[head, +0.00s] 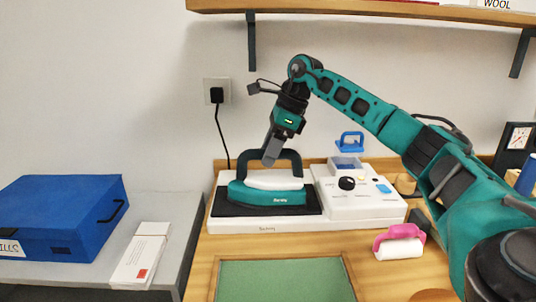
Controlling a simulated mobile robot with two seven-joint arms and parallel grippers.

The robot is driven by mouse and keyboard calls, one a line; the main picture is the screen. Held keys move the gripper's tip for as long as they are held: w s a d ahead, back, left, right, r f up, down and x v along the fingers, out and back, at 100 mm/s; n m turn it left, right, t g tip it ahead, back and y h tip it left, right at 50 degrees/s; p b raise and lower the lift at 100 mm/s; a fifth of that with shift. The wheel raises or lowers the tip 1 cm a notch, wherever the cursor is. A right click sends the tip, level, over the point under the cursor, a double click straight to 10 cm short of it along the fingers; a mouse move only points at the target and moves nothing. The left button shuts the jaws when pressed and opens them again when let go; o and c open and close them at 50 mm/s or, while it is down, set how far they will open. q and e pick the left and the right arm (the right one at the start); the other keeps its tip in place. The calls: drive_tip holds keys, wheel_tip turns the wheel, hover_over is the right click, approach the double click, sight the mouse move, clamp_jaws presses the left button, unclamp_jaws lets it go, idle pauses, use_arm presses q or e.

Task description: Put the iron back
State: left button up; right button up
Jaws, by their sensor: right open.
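The teal and white iron (268,190) with a dark handle sits on the black pad (235,208) of a white station (300,221). It stands level with its sole down. My right gripper (270,157) points down at the top of the iron's handle, with its fingers overlapping the handle's upper left part in the head view. It is open. Whether the fingers straddle or touch the handle cannot be told from this angle. My left gripper is not in view.
The station's control panel (360,196) has a black knob. A blue-handled tool (350,144) stands behind it, and a pink-handled roller (399,242) lies at right front. A green mat (285,280) is in front. A blue case (62,216) is at left. A shelf (370,9) hangs above.

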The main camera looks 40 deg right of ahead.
drive_tip(key=p+v, duration=0.1)
drive_tip(key=v, duration=0.9)
drive_tip(key=shift+s+r+p, duration=0.1)
drive_tip(key=shift+r+p, duration=0.25)
drive_tip(key=shift+f, duration=0.1)
